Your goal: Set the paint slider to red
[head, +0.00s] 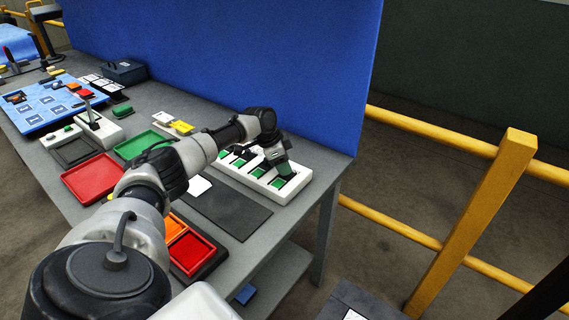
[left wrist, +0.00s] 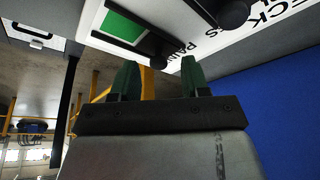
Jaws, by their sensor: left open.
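The white slider panel (head: 263,189) lies on the grey table in the head view, with several green windows in a row. In the left wrist view the panel (left wrist: 160,15) is close, with a green window (left wrist: 122,27), dark knobs (left wrist: 232,12) and lettering partly reading "PAIN" and "ECK". My left gripper (head: 284,172) is over the panel's right end in the head view. In the left wrist view its two green fingers (left wrist: 160,72) are apart, near the "PAIN" lettering. I cannot tell whether they touch a knob. My right gripper is not in view.
A dark mat (head: 228,209) lies in front of the panel. Red (head: 92,178) and green (head: 138,145) trays, an orange and red bin (head: 192,254) and a blue board (head: 40,112) are further left. A blue partition (head: 240,60) stands behind the table.

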